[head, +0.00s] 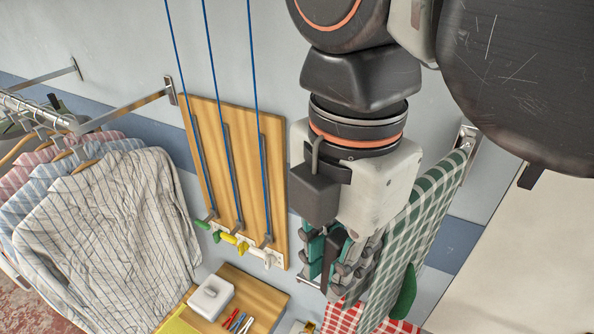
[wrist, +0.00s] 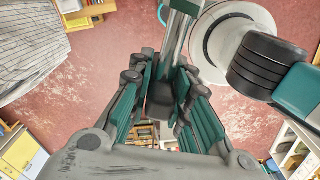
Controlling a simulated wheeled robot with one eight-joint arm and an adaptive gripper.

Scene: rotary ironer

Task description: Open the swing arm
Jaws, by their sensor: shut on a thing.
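My gripper (head: 338,282) hangs at the right of the middle in the head view, pointing down beside a green checked cloth (head: 428,215). In the wrist view its teal-padded fingers (wrist: 165,78) are closed around a slim dark and grey bar (wrist: 182,22), which seems to be the swing arm. The bar runs up out of that picture. In the head view my wrist and fingers hide the gripped part, and the cloth covers what lies behind. A metal wall bracket (head: 467,137) shows at the cloth's upper end.
A wooden board (head: 207,150) with blue cords is on the wall at left. Striped shirts (head: 105,225) hang from a rail further left. A low wooden top (head: 262,300) carries a white box (head: 211,298) and pens. A red checked cloth (head: 350,318) lies below.

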